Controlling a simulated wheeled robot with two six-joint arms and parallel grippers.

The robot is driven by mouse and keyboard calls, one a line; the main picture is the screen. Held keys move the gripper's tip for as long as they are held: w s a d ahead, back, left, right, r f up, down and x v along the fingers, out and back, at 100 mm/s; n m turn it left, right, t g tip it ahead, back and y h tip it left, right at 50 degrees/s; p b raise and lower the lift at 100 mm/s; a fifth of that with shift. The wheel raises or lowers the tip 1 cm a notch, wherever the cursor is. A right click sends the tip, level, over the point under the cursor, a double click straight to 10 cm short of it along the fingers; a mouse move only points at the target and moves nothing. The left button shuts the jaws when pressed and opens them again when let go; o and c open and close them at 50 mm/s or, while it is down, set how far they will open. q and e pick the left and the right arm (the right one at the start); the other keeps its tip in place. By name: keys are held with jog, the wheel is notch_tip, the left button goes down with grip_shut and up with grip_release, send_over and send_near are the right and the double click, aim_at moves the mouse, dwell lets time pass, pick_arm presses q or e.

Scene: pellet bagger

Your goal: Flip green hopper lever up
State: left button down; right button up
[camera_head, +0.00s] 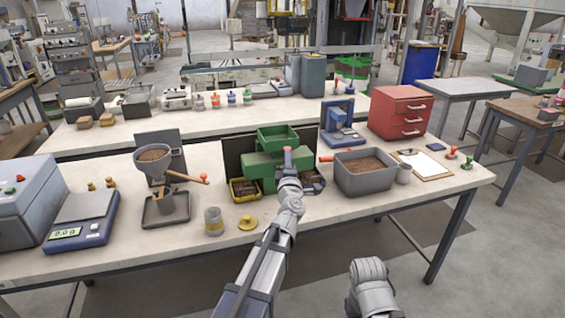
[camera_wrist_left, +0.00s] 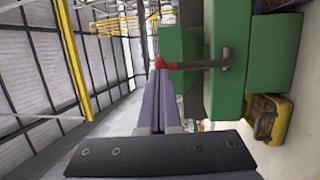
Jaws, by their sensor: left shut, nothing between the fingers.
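The green hopper machine (camera_head: 262,166) stands on the near bench, with a green funnel-like top (camera_head: 278,138). It fills the right of the left wrist view (camera_wrist_left: 228,75). Its lever (camera_wrist_left: 205,64) is a grey bar ending in a red knob (camera_wrist_left: 162,64). My left gripper (camera_wrist_left: 160,76) is shut and empty, its fingertips right at the red knob; I cannot tell whether they touch. In the head view my left gripper (camera_head: 288,158) is in front of the machine and hides the lever. Only a link of my right arm shows at the bottom; its gripper is out of sight.
A yellow bin (camera_head: 244,189) sits at the machine's lower left. A grey tub of pellets (camera_head: 364,174) stands close on the right. A jar (camera_head: 214,222) and a yellow lid (camera_head: 248,223) lie in front. A grey funnel stand (camera_head: 155,170) is to the left.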

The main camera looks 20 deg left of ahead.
pick_arm(q)
jog(key=shift+d, duration=0.1)
pick_arm(e)
jog(key=shift+d, duration=0.1)
pick_arm(q)
jog(key=shift+w+a+r+p, duration=0.6)
jog(key=shift+w+r+p, duration=0.2)
jog(key=shift+r+p, duration=0.15)
pick_arm(e)
jog(key=shift+s+r, duration=0.1)
jog(key=shift+r, duration=0.85)
pick_arm(q)
jog(key=shift+s, duration=0.1)
